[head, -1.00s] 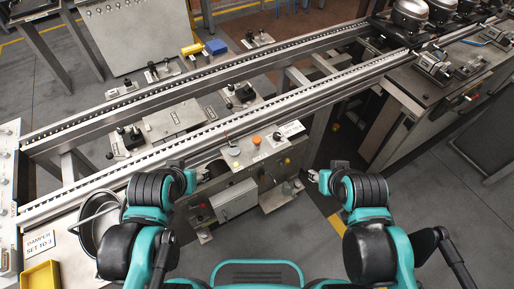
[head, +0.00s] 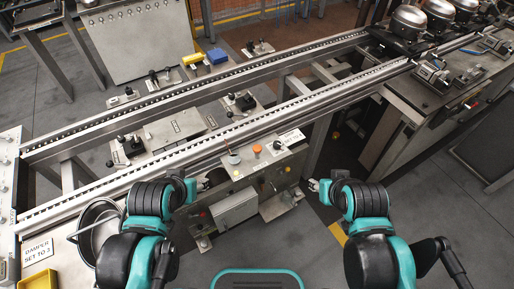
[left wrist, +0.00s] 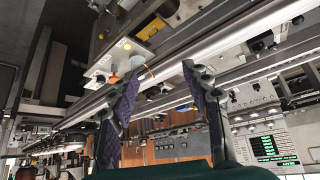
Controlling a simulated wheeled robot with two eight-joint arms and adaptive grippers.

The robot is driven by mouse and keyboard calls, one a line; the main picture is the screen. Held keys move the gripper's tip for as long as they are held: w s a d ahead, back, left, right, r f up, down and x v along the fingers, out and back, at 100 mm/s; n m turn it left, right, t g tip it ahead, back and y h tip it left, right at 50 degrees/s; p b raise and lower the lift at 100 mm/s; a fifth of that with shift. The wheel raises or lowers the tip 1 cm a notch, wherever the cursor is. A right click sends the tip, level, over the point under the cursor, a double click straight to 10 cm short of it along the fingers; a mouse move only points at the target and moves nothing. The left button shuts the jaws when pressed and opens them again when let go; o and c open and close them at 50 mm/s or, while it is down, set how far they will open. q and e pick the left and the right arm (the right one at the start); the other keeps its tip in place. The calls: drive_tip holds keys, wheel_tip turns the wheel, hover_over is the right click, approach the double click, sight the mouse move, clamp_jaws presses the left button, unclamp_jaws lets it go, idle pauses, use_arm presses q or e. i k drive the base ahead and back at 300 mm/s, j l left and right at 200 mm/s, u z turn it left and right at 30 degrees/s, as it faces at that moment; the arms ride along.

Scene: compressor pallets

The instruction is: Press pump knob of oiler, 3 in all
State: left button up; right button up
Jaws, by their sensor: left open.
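A grey control box (head: 245,172) at the rail's near side carries an orange knob (head: 257,149) and a small pale round part (head: 234,158) to its left. I cannot tell for certain which is the oiler's pump knob. In the left wrist view the orange knob (left wrist: 113,79) and a pale cylinder (left wrist: 138,63) show beyond the fingers. My left gripper (head: 192,187) is left of the box, apart from the knobs; its fingers (left wrist: 163,105) are spread and empty. My right gripper (head: 313,185) is right of the box, touching nothing; its jaws are too small to judge.
The long metal rail (head: 210,146) runs behind the box. A metal pot (head: 100,225) and a yellow bin (head: 40,281) are at the lower left. Dark compressors (head: 408,20) stand at the upper right. Floor is clear at the lower right.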

sight(256, 149)
drive_tip(key=l, duration=0.8)
drive_tip(key=i+l, duration=0.15)
drive_tip(key=l, duration=0.65)
